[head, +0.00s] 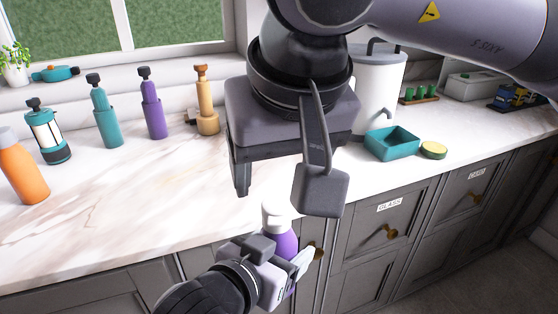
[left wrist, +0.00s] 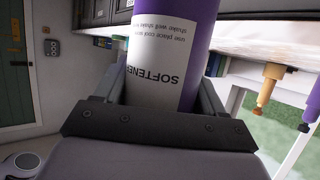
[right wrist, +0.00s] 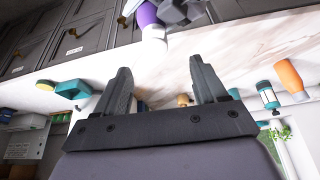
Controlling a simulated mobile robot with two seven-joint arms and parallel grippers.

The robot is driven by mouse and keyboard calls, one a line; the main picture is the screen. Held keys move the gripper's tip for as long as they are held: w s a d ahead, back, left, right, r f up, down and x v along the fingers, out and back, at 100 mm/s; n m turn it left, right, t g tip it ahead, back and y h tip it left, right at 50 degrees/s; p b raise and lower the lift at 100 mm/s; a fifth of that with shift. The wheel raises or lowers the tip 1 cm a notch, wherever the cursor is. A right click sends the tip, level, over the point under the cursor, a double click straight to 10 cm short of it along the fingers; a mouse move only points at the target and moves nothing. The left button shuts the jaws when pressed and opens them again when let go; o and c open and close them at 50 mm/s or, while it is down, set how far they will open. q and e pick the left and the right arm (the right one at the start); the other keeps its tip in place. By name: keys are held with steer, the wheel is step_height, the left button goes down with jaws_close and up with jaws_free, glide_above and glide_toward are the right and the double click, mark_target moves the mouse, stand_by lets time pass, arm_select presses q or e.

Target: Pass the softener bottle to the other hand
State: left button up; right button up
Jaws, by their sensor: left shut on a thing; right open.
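The softener bottle (head: 282,241) is purple with a white cap and stands roughly upright in front of the counter edge. My left gripper (head: 284,262) is shut on it from the near side. The left wrist view shows the bottle (left wrist: 205,30) and its white SOFTENER label between the fingers. My right gripper (head: 284,188) is open and empty, above the bottle and nearer the camera, hiding part of the counter. In the right wrist view the bottle (right wrist: 149,18) shows at the top, beyond and apart from the open fingers (right wrist: 160,75).
The marble counter (head: 130,190) holds an orange bottle (head: 22,172), a teal lantern (head: 47,135), several upright bottle-like items, a teal tray (head: 392,145) and a white canister (head: 378,95). Dark drawers (head: 385,235) lie below. The counter's front left is clear.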

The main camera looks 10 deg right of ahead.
mark_target(269, 206)
arm_select(q)
steer(key=shift+r, duration=0.1)
arm_select(e)
steer(key=x, duration=1.1)
steer(key=shift+f, duration=0.15)
steer(key=shift+s, duration=0.1)
steer(key=shift+a, duration=0.1)
steer(key=c, duration=1.3)
arm_select(q)
steer(key=o, duration=1.5)
steer(key=shift+d, duration=0.1)
steer(key=shift+c, duration=0.2)
arm_select(e)
steer(key=shift+s+a, duration=0.1)
jaws_close()
arm_select(q)
steer(key=shift+s, duration=0.1)
